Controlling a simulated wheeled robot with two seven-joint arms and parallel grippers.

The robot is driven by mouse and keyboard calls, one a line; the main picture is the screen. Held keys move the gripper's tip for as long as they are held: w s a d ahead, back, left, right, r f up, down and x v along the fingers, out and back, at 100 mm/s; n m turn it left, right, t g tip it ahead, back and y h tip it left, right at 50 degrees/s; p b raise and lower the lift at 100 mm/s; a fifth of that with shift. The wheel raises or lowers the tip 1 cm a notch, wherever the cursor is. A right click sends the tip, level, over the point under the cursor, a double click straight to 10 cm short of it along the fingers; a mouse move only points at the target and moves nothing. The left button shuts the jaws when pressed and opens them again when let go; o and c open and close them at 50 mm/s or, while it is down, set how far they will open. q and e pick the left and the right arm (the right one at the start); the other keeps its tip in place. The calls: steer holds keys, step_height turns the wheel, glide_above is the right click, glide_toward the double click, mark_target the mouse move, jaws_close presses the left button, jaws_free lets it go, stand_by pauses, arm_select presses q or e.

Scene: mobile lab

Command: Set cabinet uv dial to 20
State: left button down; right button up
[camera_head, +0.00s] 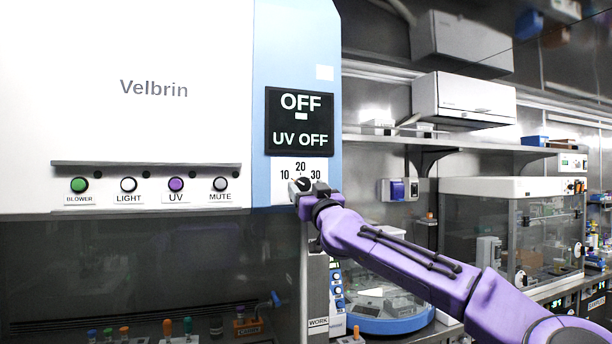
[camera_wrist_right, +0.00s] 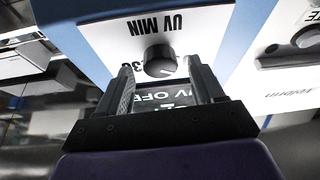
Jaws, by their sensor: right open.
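The UV dial is a small dark round knob (camera_head: 303,184) on a white scale plate (camera_head: 281,167) marked 10, 20 and 30, on the blue right panel of the cabinet. In the right wrist view the knob (camera_wrist_right: 160,61) shows upside down below the words UV MIN. My right gripper (camera_head: 301,192) is at the dial. In the wrist view its two fingers (camera_wrist_right: 162,82) are apart, one on each side of the knob, with visible gaps. The pointer's exact setting is hard to read. My left gripper is in neither view.
The display (camera_head: 300,121) above the dial reads OFF and UV OFF. A row of buttons, including a purple UV button (camera_head: 176,184), is left on the cabinet front. A glass-fronted box (camera_head: 512,230) and a shelf (camera_head: 470,145) stand to the right.

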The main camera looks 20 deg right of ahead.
steer(key=shift+w+a+r, duration=0.15)
steer(key=shift+w+r, duration=0.1)
steer(key=shift+w, duration=0.45)
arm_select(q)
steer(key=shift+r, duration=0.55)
arm_select(e)
steer(key=c, duration=1.1)
steer(key=shift+o, duration=0.2)
